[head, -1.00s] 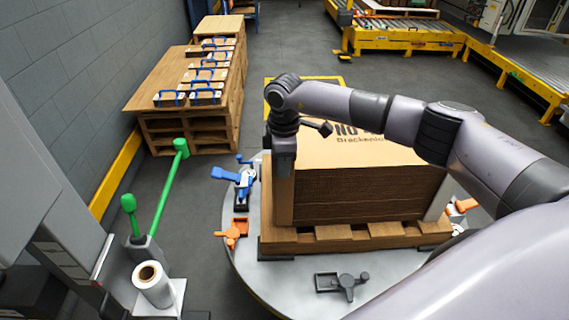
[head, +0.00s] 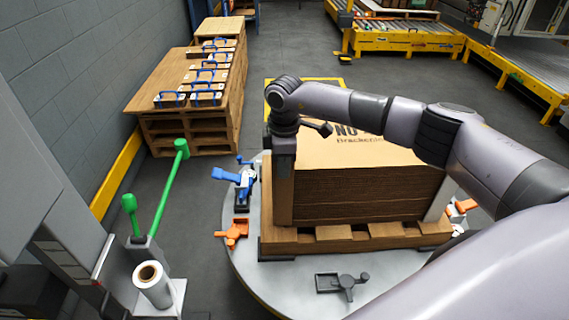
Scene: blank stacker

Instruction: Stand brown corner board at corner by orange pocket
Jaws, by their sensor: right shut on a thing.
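The brown corner board (head: 284,200) stands upright at the front left corner of the cardboard stack (head: 360,196), its foot close to the pallet (head: 335,240). I cannot tell whether it touches the pallet. My right gripper (head: 284,158) is shut on the upper end of the board. The orange pocket (head: 238,230) is on the round grey turntable (head: 280,285), just left of the pallet's front left corner. My left gripper is not in view.
A blue clamp (head: 236,178) and a dark grey clamp (head: 343,282) sit on the turntable. Another orange piece (head: 464,206) is at the right. A white film roll (head: 152,284) and green handles (head: 168,190) stand at the left. A wooden bench (head: 175,90) stands behind.

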